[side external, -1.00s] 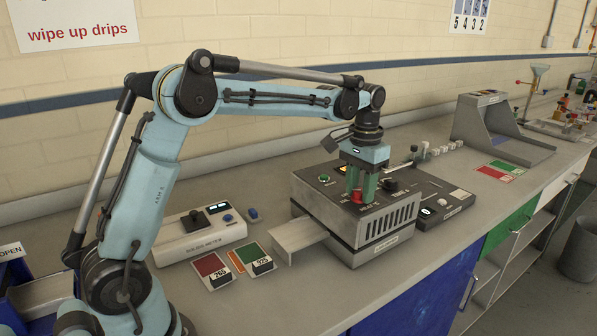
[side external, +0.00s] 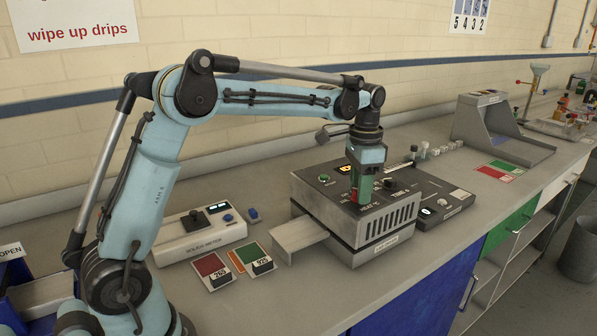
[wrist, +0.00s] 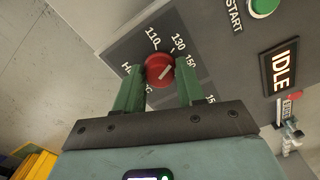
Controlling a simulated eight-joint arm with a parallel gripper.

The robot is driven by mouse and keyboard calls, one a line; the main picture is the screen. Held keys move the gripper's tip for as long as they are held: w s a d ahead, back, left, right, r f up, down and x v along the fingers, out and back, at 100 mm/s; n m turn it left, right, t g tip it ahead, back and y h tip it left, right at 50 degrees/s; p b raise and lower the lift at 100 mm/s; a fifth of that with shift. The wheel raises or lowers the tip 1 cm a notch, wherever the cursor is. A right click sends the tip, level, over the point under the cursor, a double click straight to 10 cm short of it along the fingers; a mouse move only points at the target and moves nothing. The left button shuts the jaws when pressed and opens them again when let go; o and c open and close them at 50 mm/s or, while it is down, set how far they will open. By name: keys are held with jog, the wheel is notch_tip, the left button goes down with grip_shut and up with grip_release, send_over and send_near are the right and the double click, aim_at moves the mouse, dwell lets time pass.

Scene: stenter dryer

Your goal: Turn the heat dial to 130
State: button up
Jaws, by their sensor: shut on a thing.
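The red heat dial (wrist: 159,69) is on the dark top panel of the dryer (side external: 345,249). In the wrist view its white pointer line slants up and right, toward the 130 and 150 marks; I cannot tell exactly where it points. The marks 110, 130 and 150 show beyond the dial. My gripper (wrist: 160,75) is shut on the dial, one green finger on each side. In the side view my gripper (side external: 357,190) points straight down at the panel's front left, and the fingers mostly hide the dial.
A green START button (wrist: 263,8) and a lit IDLE sign (wrist: 280,67) are beside the dial. A black knob (side external: 390,184) stands to the right of my gripper. A pale tray (side external: 298,234) sticks out at the dryer's left. A white meter box (side external: 200,234) lies further left.

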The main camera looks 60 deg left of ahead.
jog(key=o, duration=1)
jog(key=shift+o, duration=0.2)
jog(key=shift+r, duration=0.1)
notch_tip(320, 180, up, 12)
dwell(0.3)
jog(key=s+d+f+n+t, duration=0.2)
jog(key=s+f, duration=0.4)
jog(key=s, duration=0.3)
jog(key=s+d+f+n+t, duration=0.2)
jog(key=s+f+t, duration=0.3)
jog(key=s, duration=0.4)
jog(key=shift+s+d+f+n, duration=0.3)
jog(key=shift+s+d+f, duration=0.05)
jog(key=shift+f, duration=0.5)
